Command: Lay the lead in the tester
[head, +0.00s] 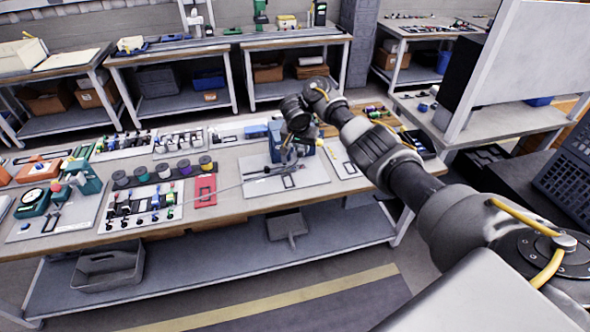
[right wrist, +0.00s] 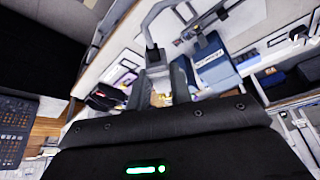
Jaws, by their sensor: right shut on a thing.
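My right arm reaches in from the right in the head view, and my right gripper (head: 288,160) is low over a grey plate (head: 312,176) on the workbench. It is shut on a thin grey lead (head: 232,187), which seems to run left from the fingers across the bench. My left gripper is not in view.
Several dark spools (head: 162,171) and a red plate (head: 205,190) lie left of the grey plate. Racks of small coloured parts (head: 140,207) and green devices (head: 85,177) fill the bench's left side. A large panel (head: 515,60) stands at the right.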

